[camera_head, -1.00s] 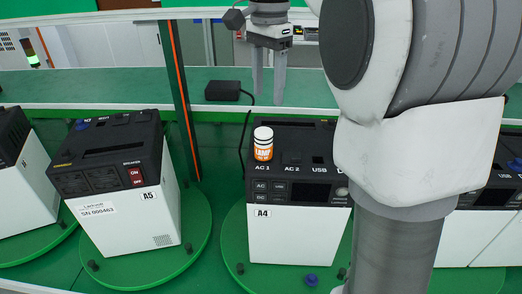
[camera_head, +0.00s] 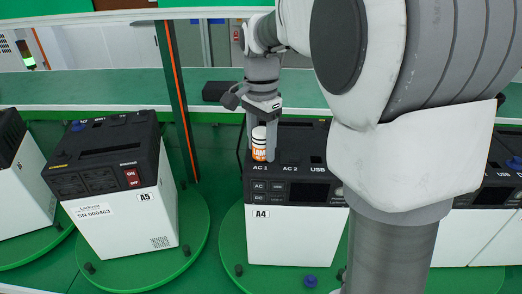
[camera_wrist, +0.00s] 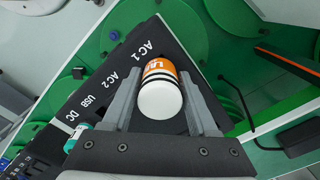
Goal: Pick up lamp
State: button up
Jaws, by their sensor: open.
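The lamp (camera_head: 259,144) is a small orange and white cylinder with a dark band and a white cap. It stands upright on top of the box marked A4 (camera_head: 297,222), by the AC 1 label. My gripper (camera_head: 260,153) is lowered over it, fingers pointing down, one on each side. In the wrist view the lamp (camera_wrist: 160,92) lies between the open fingers of my gripper (camera_wrist: 160,85), with a gap visible beside it. Whether a finger touches it is unclear.
The box A5 (camera_head: 118,212) stands tilted on a green turntable (camera_head: 195,240) to the left. A post (camera_head: 178,100) with an orange stripe rises behind. A black adapter (camera_head: 217,91) lies on the rear green shelf (camera_head: 120,85). My arm hides much of the right side.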

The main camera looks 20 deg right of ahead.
aim_at(261, 130)
jog(key=shift+f, duration=0.1)
grip_shut()
dwell(0.4)
jog(key=shift+r, duration=0.6)
notch_tip(261, 130, up, 3)
jog(key=shift+f, duration=0.1)
jog(key=s+d+r, duration=0.1)
jog(key=d+r, duration=0.6)
jog(key=d, duration=0.4)
jog(key=shift+s+d, duration=0.3)
jog(key=shift+s, duration=0.1)
